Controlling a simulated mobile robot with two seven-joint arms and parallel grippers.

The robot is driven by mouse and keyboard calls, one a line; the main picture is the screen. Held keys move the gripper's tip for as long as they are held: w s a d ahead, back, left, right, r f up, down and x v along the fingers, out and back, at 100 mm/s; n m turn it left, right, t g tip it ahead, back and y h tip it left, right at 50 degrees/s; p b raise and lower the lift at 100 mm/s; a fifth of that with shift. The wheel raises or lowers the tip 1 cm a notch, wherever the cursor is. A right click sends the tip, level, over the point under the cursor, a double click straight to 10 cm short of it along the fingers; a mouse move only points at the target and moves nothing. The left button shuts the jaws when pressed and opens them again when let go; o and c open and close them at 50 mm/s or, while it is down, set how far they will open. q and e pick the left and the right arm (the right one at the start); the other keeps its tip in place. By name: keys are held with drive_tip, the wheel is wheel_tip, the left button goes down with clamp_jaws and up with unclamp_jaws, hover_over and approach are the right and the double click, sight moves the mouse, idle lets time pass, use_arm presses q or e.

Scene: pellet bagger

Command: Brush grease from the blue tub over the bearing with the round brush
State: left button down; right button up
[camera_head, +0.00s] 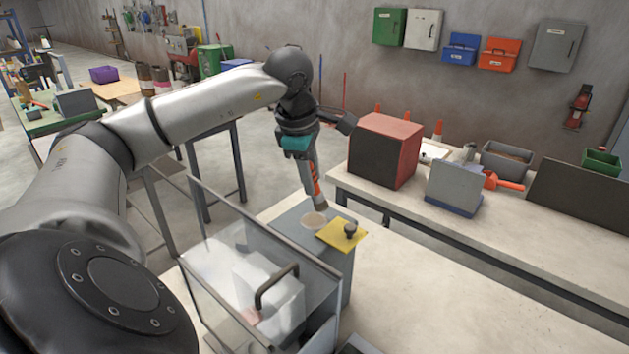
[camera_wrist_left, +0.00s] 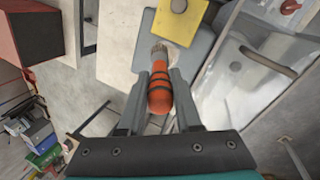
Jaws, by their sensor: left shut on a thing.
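My left gripper (camera_head: 311,172) is shut on the round brush (camera_head: 317,187), which has an orange handle with dark bands. In the left wrist view the brush (camera_wrist_left: 160,92) lies between the two grey fingers, pale bristles pointing away. In the head view its bristle end hangs downward over a grey box top, close to a round beige spot (camera_head: 312,221) in it. I cannot tell whether the bristles touch that spot, or whether it is the bearing or grease. No blue tub can be made out with certainty. My right gripper is not in view.
A yellow plate (camera_head: 331,233) with a dark knob lies beside the round spot. A clear guard with a dark handle (camera_head: 277,286) stands in front, left. A red-and-black box (camera_head: 386,150) and several containers stand on the bench behind. The pale tabletop (camera_head: 430,290) at right is clear.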

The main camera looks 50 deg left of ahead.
sight(312, 165)
use_arm(q)
drive_tip(key=shift+r, duration=0.65)
drive_tip(key=shift+r+p, duration=0.75)
drive_tip(key=shift+r, duration=0.05)
drive_tip(key=shift+r+p, duration=0.35)
drive_tip(key=shift+r, duration=0.25)
